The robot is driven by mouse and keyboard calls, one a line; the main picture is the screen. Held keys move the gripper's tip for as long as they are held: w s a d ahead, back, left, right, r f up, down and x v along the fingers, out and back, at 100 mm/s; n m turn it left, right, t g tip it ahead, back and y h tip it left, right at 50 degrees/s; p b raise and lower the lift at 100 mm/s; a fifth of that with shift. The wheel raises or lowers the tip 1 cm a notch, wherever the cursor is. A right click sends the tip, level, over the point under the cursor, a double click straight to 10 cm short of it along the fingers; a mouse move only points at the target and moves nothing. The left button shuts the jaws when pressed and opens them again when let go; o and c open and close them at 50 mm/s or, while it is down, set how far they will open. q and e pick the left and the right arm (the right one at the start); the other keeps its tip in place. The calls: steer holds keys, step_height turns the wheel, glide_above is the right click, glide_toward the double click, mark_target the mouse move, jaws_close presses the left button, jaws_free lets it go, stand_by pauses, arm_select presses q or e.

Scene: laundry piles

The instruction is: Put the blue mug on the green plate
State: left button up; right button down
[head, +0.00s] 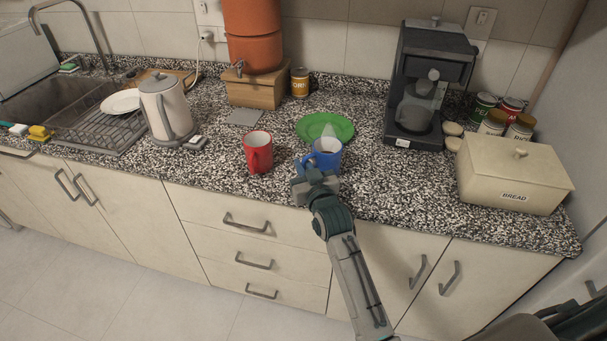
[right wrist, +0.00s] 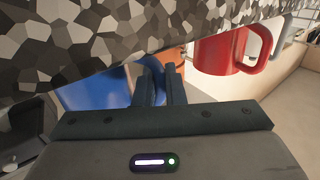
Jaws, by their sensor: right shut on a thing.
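The blue mug (head: 328,160) is near the front of the counter, just in front of the green plate (head: 345,128). Its top overlaps the plate's near edge in the head view. My right gripper (head: 316,176) reaches in from the front and is shut on the blue mug's near side. In the right wrist view the fingers (right wrist: 158,82) are close together against the blue mug (right wrist: 95,92). I cannot tell whether the mug touches the counter. A pale patch shows on the plate behind the mug. My left gripper is not in view.
A red mug (head: 257,153) stands close to the left of the blue one; it also shows in the right wrist view (right wrist: 220,52). A coffee maker (head: 418,85) and a bread bin (head: 512,175) stand to the right. A kettle (head: 166,108) stands left.

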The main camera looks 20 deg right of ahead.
stand_by(0.3)
steer(key=c, duration=1.9)
jaws_free()
steer(key=shift+f, duration=0.25)
steer(key=shift+c, duration=0.2)
steer(key=o, duration=0.4)
steer(key=shift+o, duration=0.2)
steer(key=shift+r, duration=0.2)
